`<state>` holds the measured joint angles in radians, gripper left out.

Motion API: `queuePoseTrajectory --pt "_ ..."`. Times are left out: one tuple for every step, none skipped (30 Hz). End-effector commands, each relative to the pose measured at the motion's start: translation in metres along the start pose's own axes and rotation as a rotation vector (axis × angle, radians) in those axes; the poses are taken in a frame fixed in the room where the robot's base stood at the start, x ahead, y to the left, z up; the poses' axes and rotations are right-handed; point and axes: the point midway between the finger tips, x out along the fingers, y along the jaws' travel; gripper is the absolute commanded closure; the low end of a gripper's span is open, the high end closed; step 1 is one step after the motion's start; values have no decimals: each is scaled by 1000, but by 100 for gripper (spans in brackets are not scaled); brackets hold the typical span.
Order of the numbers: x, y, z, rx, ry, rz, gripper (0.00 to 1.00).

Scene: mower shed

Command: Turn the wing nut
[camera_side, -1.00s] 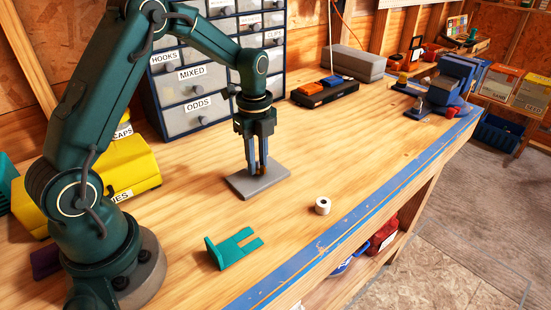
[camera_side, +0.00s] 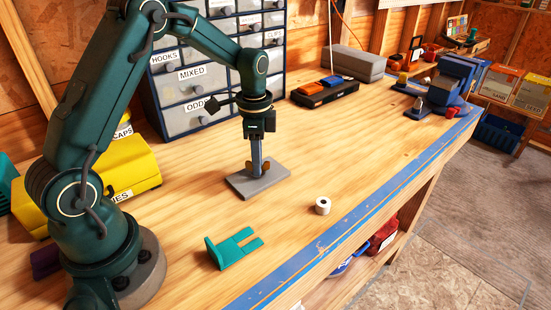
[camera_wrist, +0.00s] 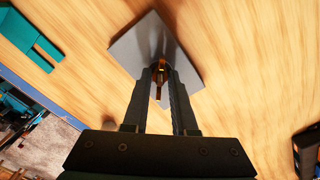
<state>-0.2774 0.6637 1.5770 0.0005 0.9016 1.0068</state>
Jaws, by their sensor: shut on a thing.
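The wing nut (camera_side: 265,166) is brown, with its wings showing at either side of the fingers in the side view. It sits over the middle of a flat grey plate (camera_side: 244,187) on the bench. In the wrist view the wing nut (camera_wrist: 161,72) lies between the fingertips, above the grey plate (camera_wrist: 142,45). My gripper (camera_side: 257,168) points straight down and is shut on the wing nut; in the wrist view my gripper (camera_wrist: 160,78) has a finger on each side of it. The fingers hide part of the nut, and any stud under it is hidden.
A white ring-shaped piece (camera_side: 322,206) and a teal slotted bracket (camera_side: 234,248) lie nearer the front edge. A drawer cabinet (camera_side: 190,99) and a black tray (camera_side: 325,93) stand behind. The bench around the plate is clear.

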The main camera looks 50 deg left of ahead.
Motion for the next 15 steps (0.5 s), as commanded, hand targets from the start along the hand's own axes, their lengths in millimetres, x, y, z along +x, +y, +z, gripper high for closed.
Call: queuePoseTrajectory --pt "0 0 -1 -45 3 0 100" --pt "0 0 -1 -74 3 0 100" --pt "0 0 -1 -112 3 0 100" --pt "0 0 -1 -140 4 0 100" --pt "0 0 -1 -169 4 0 100" --pt "0 0 -1 -207 4 0 100" --pt "0 0 -1 -235 4 0 100" --pt "0 0 -1 -264 4 0 100" --pt "0 0 -1 -302 4 0 100" --pt "0 0 -1 -330 4 0 100" --pt "0 0 -1 -359 4 0 100" --pt "0 0 -1 -397 4 0 100" --pt "0 0 -1 -425 4 0 100" --pt "0 0 -1 -453 4 0 100" --pt "0 0 -1 -492 4 0 100"
